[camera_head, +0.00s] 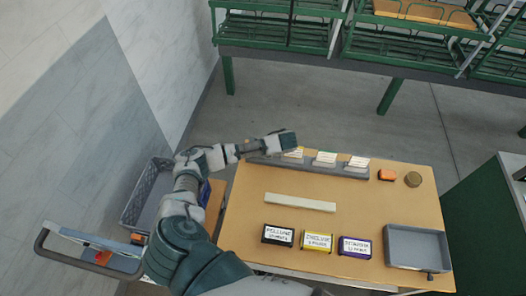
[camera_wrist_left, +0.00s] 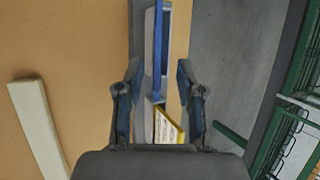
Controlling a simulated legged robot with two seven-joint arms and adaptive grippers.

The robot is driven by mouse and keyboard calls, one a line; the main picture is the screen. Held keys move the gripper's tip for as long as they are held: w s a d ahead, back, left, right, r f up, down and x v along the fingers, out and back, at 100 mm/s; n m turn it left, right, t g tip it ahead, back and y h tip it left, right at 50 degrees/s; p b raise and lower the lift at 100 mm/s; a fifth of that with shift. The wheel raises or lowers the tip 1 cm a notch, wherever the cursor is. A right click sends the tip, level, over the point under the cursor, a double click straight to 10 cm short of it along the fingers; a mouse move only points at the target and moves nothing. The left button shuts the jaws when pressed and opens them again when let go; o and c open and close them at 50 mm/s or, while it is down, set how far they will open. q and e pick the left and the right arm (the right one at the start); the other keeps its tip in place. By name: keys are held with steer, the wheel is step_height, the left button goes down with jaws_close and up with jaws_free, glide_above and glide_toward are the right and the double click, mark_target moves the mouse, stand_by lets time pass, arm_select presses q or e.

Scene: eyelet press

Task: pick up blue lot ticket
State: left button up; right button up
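The blue lot ticket (camera_wrist_left: 158,55) stands nearly edge-on in the left wrist view, as a blue strip with a pale face beside it. In the head view my gripper and hand hide it. A yellow-edged ticket (camera_wrist_left: 168,127) is near it and also shows in the head view (camera_head: 293,155). My left gripper (camera_wrist_left: 158,95) is open, with its two fingers on either side of the ticket line. In the head view the left gripper (camera_head: 287,141) is over the left end of the grey ticket rack (camera_head: 340,172). My right gripper is not in view.
Two more tickets (camera_head: 325,158) (camera_head: 358,163) stand in the rack. A cream strip (camera_head: 300,202), black, yellow and purple labelled blocks (camera_head: 317,242) and a grey tray (camera_head: 415,245) lie on the tan table (camera_head: 240,220). A grey bin (camera_head: 142,195) stands left; green shelving (camera_head: 270,30) stands behind.

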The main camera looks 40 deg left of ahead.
arm_select(q)
steer(key=x, duration=0.2)
steer(key=shift+a+f, duration=0.1)
steer(key=shift+f, duration=0.55)
jaws_close()
steer(key=shift+a, duration=0.15)
steer(key=shift+r, duration=0.1)
